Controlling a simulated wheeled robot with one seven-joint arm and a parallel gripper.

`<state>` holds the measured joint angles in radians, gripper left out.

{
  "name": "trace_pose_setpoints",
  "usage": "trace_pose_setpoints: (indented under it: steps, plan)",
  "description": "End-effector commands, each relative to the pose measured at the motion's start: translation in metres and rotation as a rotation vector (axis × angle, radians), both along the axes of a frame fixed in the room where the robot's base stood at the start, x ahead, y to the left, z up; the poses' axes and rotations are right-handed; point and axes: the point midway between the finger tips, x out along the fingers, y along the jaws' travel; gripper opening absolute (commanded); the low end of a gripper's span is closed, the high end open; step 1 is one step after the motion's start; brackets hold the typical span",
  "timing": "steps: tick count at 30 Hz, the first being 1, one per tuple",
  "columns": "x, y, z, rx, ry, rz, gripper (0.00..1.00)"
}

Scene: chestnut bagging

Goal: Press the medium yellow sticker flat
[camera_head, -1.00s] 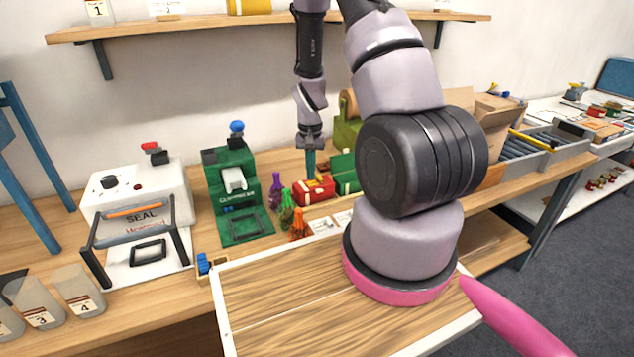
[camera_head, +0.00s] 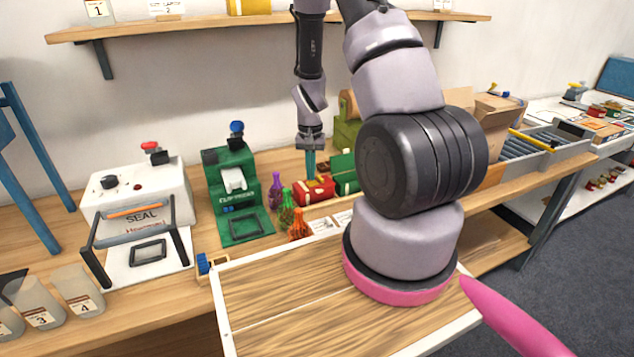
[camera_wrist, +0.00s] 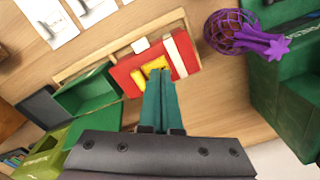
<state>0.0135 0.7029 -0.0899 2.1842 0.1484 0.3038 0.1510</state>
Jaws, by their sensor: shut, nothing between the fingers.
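A red box (camera_wrist: 185,55) with a cream stripe lies in a shallow wooden tray (camera_wrist: 92,66) in the wrist view; it also shows in the head view (camera_head: 314,192). A yellow sticker (camera_wrist: 139,77) is on its face, partly hidden behind my fingertips. My gripper (camera_wrist: 158,75) is shut and empty, its teal fingers pointing at the sticker. The fingertips appear to be at the sticker; whether they touch it I cannot tell. In the head view my gripper (camera_head: 311,174) stands upright over the red box.
An open green box (camera_wrist: 88,97) lies left in the wrist view, close to the fingers. A purple net bag (camera_wrist: 232,32) stands at right, beside the green clip machine (camera_head: 232,190). Orange and green net bags stand near the red box. A white sealer (camera_head: 140,195) is farther left.

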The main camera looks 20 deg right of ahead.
Motion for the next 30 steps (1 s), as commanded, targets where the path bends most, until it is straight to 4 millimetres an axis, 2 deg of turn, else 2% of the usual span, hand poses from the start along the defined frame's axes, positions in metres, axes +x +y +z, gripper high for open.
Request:
trace_pose_setpoints:
  steps: [30]
  plan:
    - [0.0, 0.0, -0.014, 0.0, 0.0, 0.0, 0.0]
